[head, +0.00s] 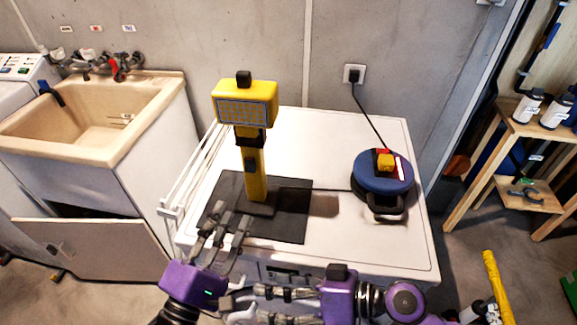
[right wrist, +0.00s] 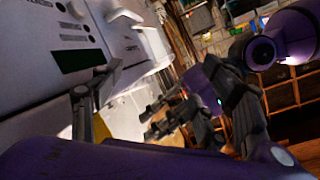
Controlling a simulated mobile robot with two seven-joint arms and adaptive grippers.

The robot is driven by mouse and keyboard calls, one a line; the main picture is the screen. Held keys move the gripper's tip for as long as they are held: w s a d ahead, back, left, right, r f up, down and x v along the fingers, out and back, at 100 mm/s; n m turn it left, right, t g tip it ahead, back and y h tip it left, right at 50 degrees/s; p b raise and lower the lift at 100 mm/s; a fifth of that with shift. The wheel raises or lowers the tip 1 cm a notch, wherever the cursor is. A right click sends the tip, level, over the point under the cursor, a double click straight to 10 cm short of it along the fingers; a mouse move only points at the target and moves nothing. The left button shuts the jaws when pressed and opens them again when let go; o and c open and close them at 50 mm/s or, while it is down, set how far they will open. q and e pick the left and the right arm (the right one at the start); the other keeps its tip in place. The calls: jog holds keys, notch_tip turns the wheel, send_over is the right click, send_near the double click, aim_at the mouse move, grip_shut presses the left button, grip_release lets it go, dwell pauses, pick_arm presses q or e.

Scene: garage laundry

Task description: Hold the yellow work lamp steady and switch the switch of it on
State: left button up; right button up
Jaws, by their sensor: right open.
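The yellow work lamp (head: 255,172) stands upright on a dark mat (head: 292,225) on the white appliance top. My right gripper (head: 230,304) is open and points left below the mat, at the appliance's front edge, close to the left gripper. The right wrist view shows its spread fingers (right wrist: 165,100); whether the lamp shows there is unclear.
A blue cable reel (head: 383,172) stands right of the lamp, with a cord running to a wall socket (head: 354,74). A beige sink (head: 95,125) and a white rack (head: 187,185) are at left. A wooden shelf (head: 500,165) is at right. The appliance top's right front is clear.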

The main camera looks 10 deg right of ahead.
aim_at(277, 117)
jog(key=w+d+r+n+y, duration=0.1)
jog(key=w+r+n, duration=0.1)
jog(key=w+r, duration=0.5)
jog(key=w+d+r+n+y, duration=0.1)
jog(key=w+d+r+n, duration=0.1)
jog(key=w+r, duration=0.4)
jog(key=w+d+r+n+y, duration=0.1)
jog(key=w+r+n, duration=0.3)
jog(key=r, duration=0.9)
jog(key=shift+w+d+y, duration=0.2)
jog(key=shift+w+d, duration=0.1)
jog(key=shift+w, duration=0.6)
jog(key=shift+w+d+y, duration=0.2)
jog(key=shift+w+d, duration=0.05)
jog(key=shift+w, duration=0.65)
jog(key=shift+w+a+r, duration=0.1)
jog(key=shift+w+r, duration=0.05)
jog(key=shift+r, duration=0.05)
jog(key=x, duration=0.7)
jog(key=shift+w+a, duration=0.1)
jog(key=shift+a, duration=0.15)
jog(key=shift+c, duration=0.2)
